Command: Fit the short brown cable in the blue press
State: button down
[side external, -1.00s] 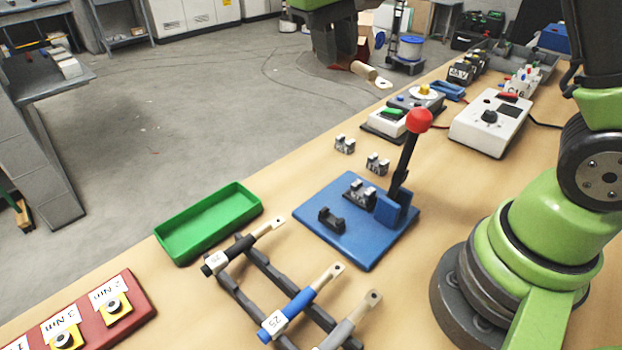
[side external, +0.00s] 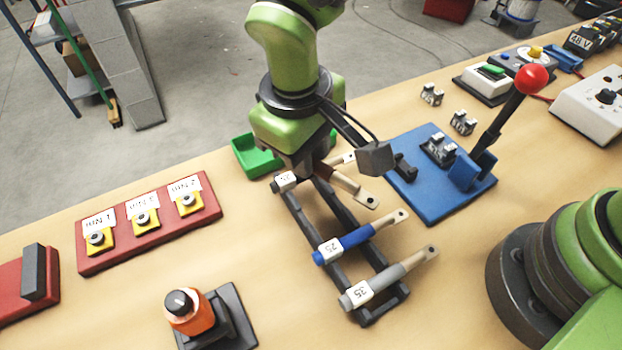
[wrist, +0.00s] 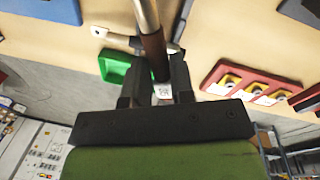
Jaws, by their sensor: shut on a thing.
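My gripper (side external: 300,165) is shut on the short brown cable (side external: 333,177), which has a pale tubular end with a hole pointing right. In the wrist view the brown cable (wrist: 154,55) passes between the jaws, pale part away from me. I hold it above the far end of the dark rack, left of the blue press (side external: 436,198). The press has a blue base, a grey die block (side external: 438,150), a dark cradle (side external: 403,167) and a lever with a red knob (side external: 532,78).
The dark rack (side external: 375,312) carries a blue cable (side external: 345,245), a grey cable (side external: 385,278) and a dark cable partly hidden under my gripper. A green tray (side external: 252,158) sits behind. A red torque board (side external: 150,222) lies left. Two loose dies (side external: 432,94) lie behind the press.

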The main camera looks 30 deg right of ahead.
jog(key=shift+f, duration=2.55)
jog(key=shift+f, duration=0.1)
jog(key=shift+f, duration=0.25)
jog(key=c, duration=1)
grip_release()
jog(key=shift+o, duration=0.2)
notch_tip(320, 180, up, 13)
jog(key=a, duration=0.1)
jog(key=shift+s+a+f, duration=0.15)
jog(key=shift+s, duration=0.1)
